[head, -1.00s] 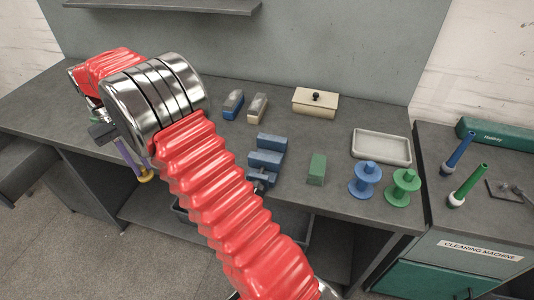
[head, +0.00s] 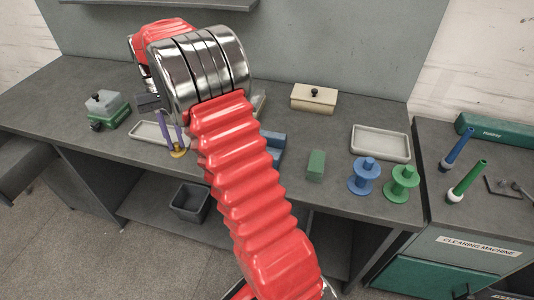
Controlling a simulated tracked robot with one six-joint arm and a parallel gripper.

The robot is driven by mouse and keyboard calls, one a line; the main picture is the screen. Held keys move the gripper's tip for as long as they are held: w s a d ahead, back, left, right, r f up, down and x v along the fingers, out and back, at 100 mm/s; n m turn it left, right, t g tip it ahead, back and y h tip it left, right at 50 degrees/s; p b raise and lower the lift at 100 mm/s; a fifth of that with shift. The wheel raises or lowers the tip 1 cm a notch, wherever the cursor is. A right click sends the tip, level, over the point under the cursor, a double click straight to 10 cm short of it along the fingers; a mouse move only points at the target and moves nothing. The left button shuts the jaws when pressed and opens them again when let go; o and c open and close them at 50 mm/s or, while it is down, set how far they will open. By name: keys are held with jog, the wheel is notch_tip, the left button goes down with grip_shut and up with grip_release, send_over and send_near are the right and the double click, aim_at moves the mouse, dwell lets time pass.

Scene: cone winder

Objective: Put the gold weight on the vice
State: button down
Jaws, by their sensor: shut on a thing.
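My gripper (head: 174,145), with purple fingers, is left of my red arm and is shut on the gold weight (head: 179,153). The weight is small and yellow-gold, and shows at the fingertips in front of a pale tray (head: 146,135). I cannot tell its exact height above the bench. The blue vice (head: 277,143) is on the bench to the right of the gripper. My red arm hides most of it, and only its right part shows.
A green block (head: 316,165), a blue spool (head: 364,177) and a green spool (head: 402,184) stand right of the vice. A cream box (head: 314,98) and an empty tray (head: 381,143) are behind. A green device (head: 109,117) sits at left.

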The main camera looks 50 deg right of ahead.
jog(key=s+d+r+m+t+y, duration=0.15)
jog(key=s+d+m, duration=0.45)
jog(key=d, duration=0.6)
notch_tip(320, 180, up, 3)
jog(key=m+t+y, duration=0.1)
jog(key=m+t, duration=0.1)
jog(key=m, duration=0.4)
send_over(269, 140)
jog(key=s+a, duration=0.1)
jog(key=a, duration=0.1)
jog(key=shift+s+d+r, duration=0.15)
jog(key=shift+s+d, duration=0.05)
jog(key=shift+f, duration=2.55)
jog(key=shift+f, duration=2.5)
jog(key=shift+f, duration=0.1)
